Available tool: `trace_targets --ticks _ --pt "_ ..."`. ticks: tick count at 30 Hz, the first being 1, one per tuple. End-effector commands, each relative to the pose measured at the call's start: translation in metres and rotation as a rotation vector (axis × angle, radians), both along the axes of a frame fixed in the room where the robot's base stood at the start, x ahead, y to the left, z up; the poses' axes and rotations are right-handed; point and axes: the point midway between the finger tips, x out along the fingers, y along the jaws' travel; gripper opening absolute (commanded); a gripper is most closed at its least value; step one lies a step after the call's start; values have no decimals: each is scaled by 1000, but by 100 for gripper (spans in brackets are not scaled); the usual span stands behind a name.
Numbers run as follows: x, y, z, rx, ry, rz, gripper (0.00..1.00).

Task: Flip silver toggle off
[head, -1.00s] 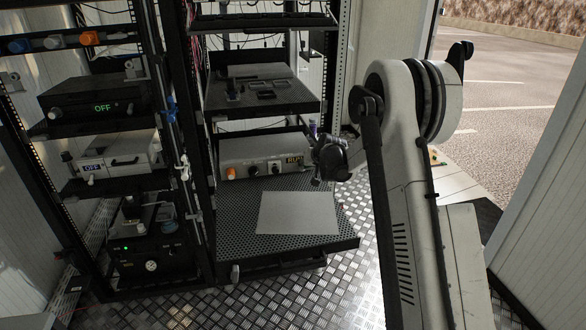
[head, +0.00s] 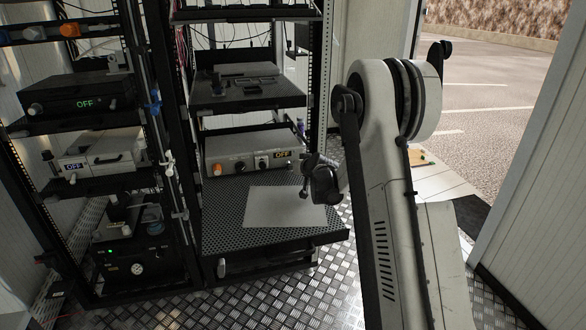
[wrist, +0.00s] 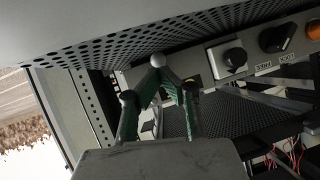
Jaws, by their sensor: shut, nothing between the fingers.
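The grey instrument (head: 250,150) on the lower right rack shelf has a front display (head: 283,154) that reads OFF. A small silver ball (wrist: 157,60), which looks like the tip of the silver toggle, shows in the wrist view just beyond my fingertips. I cannot tell whether it touches them, nor read the lever's angle. My gripper (wrist: 160,73) has its green fingers brought together, with nothing held. In the head view my gripper (head: 304,192) is in front of and below the instrument's right end, over the shelf. The toggle cannot be made out there.
A pale sheet (head: 285,207) lies on the perforated shelf (head: 225,232) below. A rack post (head: 323,110) stands close behind my gripper.

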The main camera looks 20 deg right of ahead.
Motion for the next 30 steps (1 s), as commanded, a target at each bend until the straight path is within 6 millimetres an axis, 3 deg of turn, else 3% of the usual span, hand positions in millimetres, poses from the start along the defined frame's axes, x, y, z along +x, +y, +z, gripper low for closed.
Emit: trace_targets --ticks 30 --pt "-3 0 24 1 1 1 0"
